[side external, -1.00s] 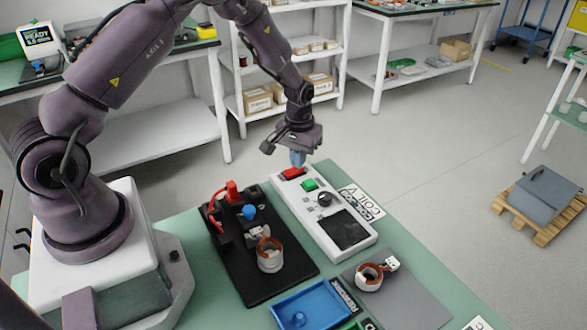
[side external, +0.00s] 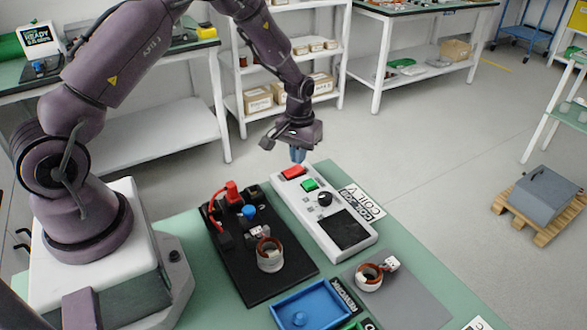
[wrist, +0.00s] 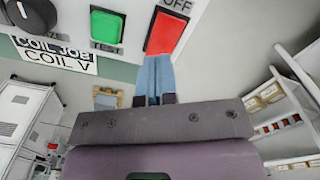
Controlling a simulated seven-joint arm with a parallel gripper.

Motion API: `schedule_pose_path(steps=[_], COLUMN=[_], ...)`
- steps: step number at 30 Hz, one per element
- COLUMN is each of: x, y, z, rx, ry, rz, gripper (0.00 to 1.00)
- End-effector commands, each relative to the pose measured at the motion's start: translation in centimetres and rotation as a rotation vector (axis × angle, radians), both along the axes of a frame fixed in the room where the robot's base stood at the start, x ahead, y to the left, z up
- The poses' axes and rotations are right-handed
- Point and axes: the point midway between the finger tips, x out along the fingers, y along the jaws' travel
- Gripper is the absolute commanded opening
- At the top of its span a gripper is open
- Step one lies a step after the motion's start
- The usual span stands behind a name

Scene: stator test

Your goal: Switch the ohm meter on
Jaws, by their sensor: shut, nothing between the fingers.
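The ohm meter (side external: 328,218) is a long white box on the green bench, with a red switch (side external: 293,172), a green button (side external: 310,185), a black knob (side external: 324,199) and a dark display (side external: 345,230). My gripper (side external: 298,156) is shut and empty, its blue fingers pointing down at the far end of the meter, by the red switch. In the wrist view the fingertips (wrist: 155,62) overlap the lower edge of the red switch (wrist: 166,33), under the word OFF. I cannot tell whether they touch it.
A black fixture board (side external: 255,275) with a red lead, clamps and a copper-wound coil (side external: 270,255) lies left of the meter. A second coil (side external: 369,277) sits on a grey mat (side external: 408,305). A blue tray (side external: 312,308) is at the front. Space beyond the meter's far end is clear.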

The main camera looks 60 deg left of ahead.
Motion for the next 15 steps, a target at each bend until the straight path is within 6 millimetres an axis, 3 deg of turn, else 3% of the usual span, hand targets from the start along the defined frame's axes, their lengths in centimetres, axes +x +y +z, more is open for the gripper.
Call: schedule_pose_path(steps=[15], x=[0.0], y=[0.0], z=[4.2], rx=[0.001], ry=[-0.002], rz=[0.0], gripper=[0.0])
